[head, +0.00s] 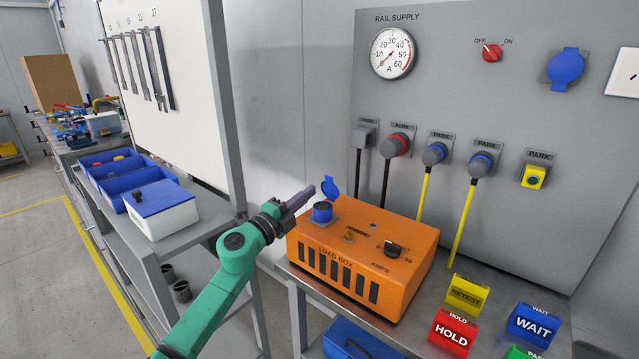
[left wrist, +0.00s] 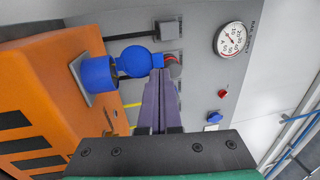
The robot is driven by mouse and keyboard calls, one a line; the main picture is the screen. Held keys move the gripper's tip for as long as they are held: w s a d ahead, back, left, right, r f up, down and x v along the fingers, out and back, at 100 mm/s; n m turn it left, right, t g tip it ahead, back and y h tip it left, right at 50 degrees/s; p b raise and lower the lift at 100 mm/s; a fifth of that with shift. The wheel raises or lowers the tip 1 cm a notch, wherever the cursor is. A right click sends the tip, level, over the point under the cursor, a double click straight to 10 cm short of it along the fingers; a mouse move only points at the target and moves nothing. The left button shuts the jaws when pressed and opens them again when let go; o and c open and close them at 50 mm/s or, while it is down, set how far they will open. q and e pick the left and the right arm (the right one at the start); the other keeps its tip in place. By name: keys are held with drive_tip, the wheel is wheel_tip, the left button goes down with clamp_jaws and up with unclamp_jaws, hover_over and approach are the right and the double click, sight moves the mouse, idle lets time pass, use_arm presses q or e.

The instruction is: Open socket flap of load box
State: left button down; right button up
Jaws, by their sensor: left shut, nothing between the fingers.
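The orange load box (head: 325,255) sits on a grey bench. Its round blue socket (head: 322,212) is on the top, at the far left corner. The blue flap (head: 330,187) stands up off the socket, at its back side, so the socket mouth is uncovered. In the left wrist view the socket (left wrist: 99,73) and the raised flap (left wrist: 135,61) are joined by a short hinge. My left gripper (head: 309,193) is shut and empty, its purple fingers (left wrist: 160,78) just beside the flap. Whether they touch it I cannot tell. My right gripper is out of view.
Behind the box is the rail supply panel (head: 460,90) with parked plugs and hanging cables. HOLD (head: 451,331), WAIT (head: 533,325) and RETEST (head: 467,293) blocks stand right of the box. Blue bins (head: 130,180) are on a left shelf.

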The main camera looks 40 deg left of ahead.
sight(328, 177)
use_arm(q)
drive_tip(key=w, duration=0.2)
drive_tip(key=w+r, duration=0.1)
drive_tip(key=w, duration=0.1)
drive_tip(key=shift+w, duration=0.35)
drive_tip(key=shift+w+f, duration=0.1)
drive_tip(key=shift+w, duration=0.2)
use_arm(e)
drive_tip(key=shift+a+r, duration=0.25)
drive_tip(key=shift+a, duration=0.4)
use_arm(q)
drive_tip(key=shift+p, duration=0.3)
